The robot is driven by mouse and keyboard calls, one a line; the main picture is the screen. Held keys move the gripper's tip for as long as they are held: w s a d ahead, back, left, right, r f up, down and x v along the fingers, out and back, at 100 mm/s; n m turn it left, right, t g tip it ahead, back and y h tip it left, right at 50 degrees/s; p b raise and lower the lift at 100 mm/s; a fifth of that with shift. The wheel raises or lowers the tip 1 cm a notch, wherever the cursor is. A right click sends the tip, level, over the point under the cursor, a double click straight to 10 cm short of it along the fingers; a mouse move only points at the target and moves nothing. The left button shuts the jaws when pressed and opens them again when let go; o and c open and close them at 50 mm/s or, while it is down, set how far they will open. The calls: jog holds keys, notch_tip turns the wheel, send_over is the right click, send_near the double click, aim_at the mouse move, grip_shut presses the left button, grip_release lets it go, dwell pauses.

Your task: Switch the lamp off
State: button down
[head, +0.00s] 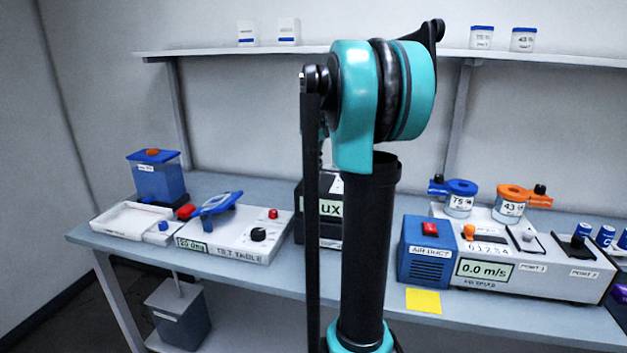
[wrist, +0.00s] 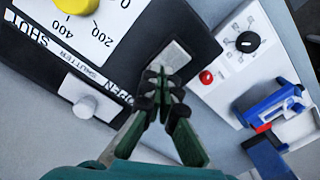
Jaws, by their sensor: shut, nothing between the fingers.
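A dark box with a "lux" display (head: 330,208) stands mid-bench in the head view, largely hidden behind my arm. In the wrist view a black box (wrist: 135,65) fills the upper left, with a yellow knob (wrist: 77,5) on a white scale plate and a white shutter knob (wrist: 85,106). A pale square part (wrist: 176,54) is set near its right corner. My gripper (wrist: 161,76) is shut and empty, its tips over the box just below this pale part; I cannot tell whether they touch. No lamp glow is discernible. The gripper is hidden in the head view.
A white tilt-table unit (head: 240,235) with a black dial and red button sits left of the dark box. A blue air-duct box (head: 426,252) and a grey sensor console (head: 540,270) stand to the right. A yellow note (head: 423,300) lies at the front edge.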

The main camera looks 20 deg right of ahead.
jog(key=shift+r, duration=3.3)
